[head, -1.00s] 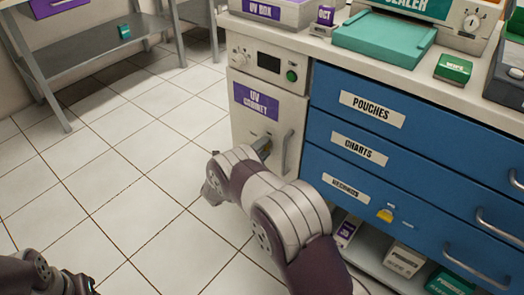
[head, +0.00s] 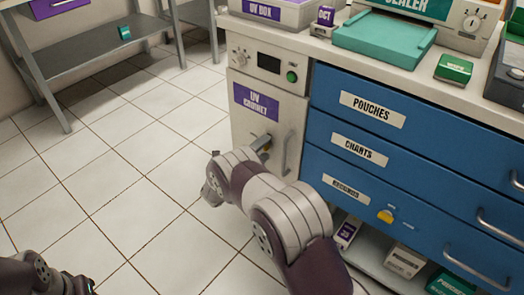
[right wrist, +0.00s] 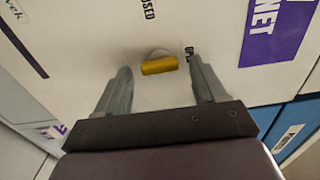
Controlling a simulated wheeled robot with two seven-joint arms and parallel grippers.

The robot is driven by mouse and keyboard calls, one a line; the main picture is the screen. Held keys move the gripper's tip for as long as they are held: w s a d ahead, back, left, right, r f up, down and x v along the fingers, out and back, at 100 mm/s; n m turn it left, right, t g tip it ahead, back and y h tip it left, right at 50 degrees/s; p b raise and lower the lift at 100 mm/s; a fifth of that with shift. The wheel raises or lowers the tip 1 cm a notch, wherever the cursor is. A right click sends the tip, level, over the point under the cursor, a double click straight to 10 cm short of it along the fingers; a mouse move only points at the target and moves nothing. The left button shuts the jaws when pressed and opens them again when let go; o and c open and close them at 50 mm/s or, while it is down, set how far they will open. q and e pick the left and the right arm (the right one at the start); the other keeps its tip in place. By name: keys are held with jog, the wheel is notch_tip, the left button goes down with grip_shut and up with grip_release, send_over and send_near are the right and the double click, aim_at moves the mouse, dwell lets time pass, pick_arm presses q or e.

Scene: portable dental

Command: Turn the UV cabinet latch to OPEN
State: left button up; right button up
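The UV cabinet (head: 240,122) is a pale box with a purple label, left of the blue drawers. In the right wrist view its yellow latch (right wrist: 160,65) is a short bar lying across the picture on a round base. A "CLOSED" mark (right wrist: 148,8) is above it; a mark to its right (right wrist: 189,52) is partly hidden by a finger. My right gripper (right wrist: 162,82) is open, with one finger on each side of the latch and visible gaps between. In the head view my right forearm hides part of the cabinet front.
A grey vertical handle (head: 288,152) is on the cabinet front, right of the latch. The blue drawers (head: 420,150) with handles stand close on the right. A grey shelf rack (head: 100,60) is at the far left. The tiled floor (head: 120,190) between is clear.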

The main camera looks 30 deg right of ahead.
jog(key=shift+s+a+r, duration=0.1)
jog(key=shift+a, duration=0.2)
jog(key=p+v, duration=0.3)
jog(key=v, duration=0.9)
jog(key=shift+p, duration=0.4)
jog(key=shift+s, duration=0.1)
